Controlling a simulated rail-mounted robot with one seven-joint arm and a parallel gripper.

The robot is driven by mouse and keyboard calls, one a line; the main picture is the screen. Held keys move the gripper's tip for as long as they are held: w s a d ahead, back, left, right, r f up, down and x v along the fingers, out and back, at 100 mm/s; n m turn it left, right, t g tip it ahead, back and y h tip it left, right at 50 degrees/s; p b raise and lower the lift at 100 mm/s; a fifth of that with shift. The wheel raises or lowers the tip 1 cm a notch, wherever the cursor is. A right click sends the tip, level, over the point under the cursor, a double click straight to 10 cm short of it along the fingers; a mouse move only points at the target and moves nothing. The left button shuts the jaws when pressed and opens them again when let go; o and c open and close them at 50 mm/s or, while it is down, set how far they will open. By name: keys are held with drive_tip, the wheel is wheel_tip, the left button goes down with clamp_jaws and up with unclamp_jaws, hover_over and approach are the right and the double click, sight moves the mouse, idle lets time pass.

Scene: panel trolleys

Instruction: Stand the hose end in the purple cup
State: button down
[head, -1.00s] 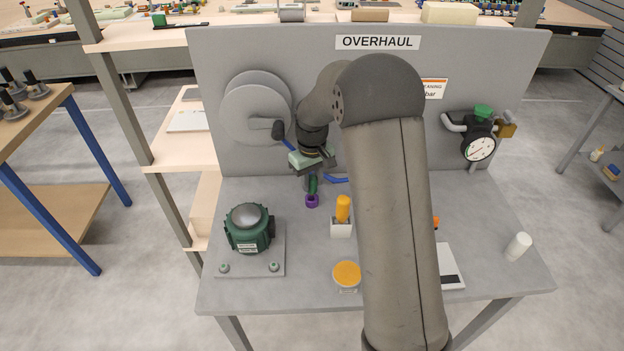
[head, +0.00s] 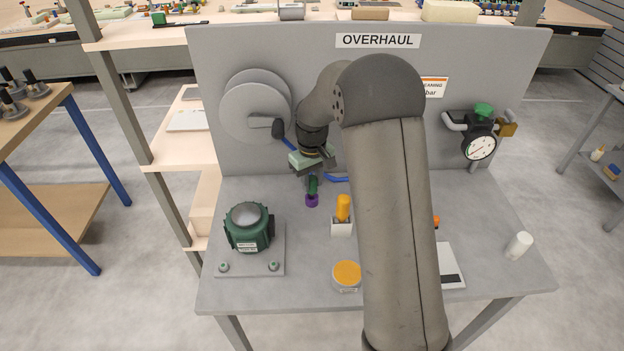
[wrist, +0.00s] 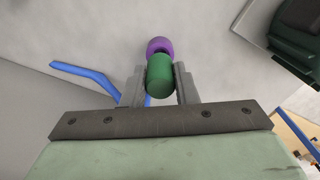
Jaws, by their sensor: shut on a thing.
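The purple cup (head: 312,201) stands on the grey bench top below the hose reel. It also shows in the wrist view (wrist: 159,44), just beyond the fingertips. My gripper (wrist: 160,82) is shut on the green hose end (wrist: 160,76), with one finger on each side. In the head view the green hose end (head: 313,185) hangs roughly upright directly above the cup, its lower tip at the cup's mouth. I cannot tell whether the tip is inside the cup. The blue hose (wrist: 84,72) lies behind and beside the gripper.
The hose reel (head: 250,108) is on the back panel. A green housing (head: 248,230) on a plate stands to the left. An orange-topped item in a white holder (head: 341,228) stands close right of the cup. An orange-lidded jar (head: 346,275) and a white cylinder (head: 519,245) stand nearer the front.

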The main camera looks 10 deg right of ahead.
drive_tip(key=shift+f+b, duration=0.7)
drive_tip(key=shift+f, duration=0.45)
drive_tip(key=c, duration=1.1)
unclamp_jaws()
drive_tip(key=shift+r, duration=0.1)
drive_tip(key=shift+o, duration=0.2)
drive_tip(key=shift+r+p, duration=2.6)
drive_tip(key=shift+r, duration=1.4)
drive_tip(key=shift+d, duration=0.1)
